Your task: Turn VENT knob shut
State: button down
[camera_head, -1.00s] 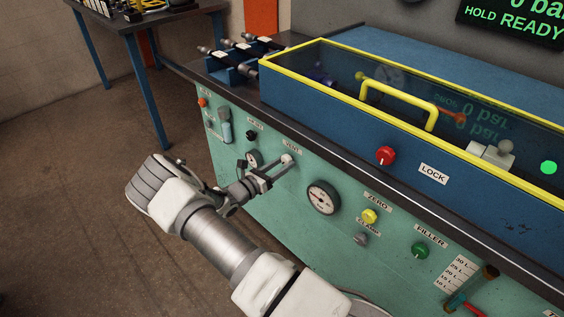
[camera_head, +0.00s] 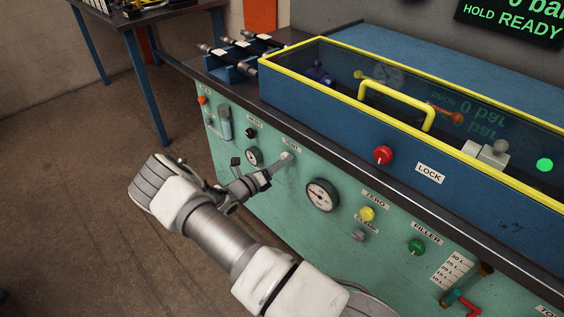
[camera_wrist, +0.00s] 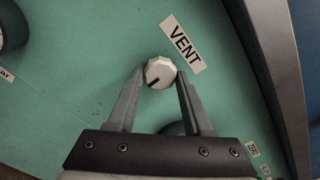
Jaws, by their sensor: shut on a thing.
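The VENT knob is a small white faceted knob (camera_wrist: 159,73) with a dark pointer mark, on the green panel just below the VENT label (camera_wrist: 181,43). In the wrist view the mark points down and to the left. My gripper (camera_wrist: 158,78) has one finger on each side of the knob and is shut on it. In the head view my gripper (camera_head: 279,164) reaches the panel from the left at the knob (camera_head: 287,156), which the fingers partly cover.
A round gauge (camera_head: 322,195) sits to the right of the knob and a smaller gauge (camera_head: 254,156) to its left. A yellow ZERO button (camera_head: 367,214), a grey knob (camera_head: 358,235) and a green FILLER knob (camera_head: 416,246) lie further right. The dark bench edge (camera_head: 330,147) runs above the panel.

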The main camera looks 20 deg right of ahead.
dwell(0.3)
jog(key=shift+c, duration=1.5)
grip_release()
jog(key=shift+a, duration=0.15)
jog(key=p+v, duration=0.1)
jog(key=v, duration=1.6)
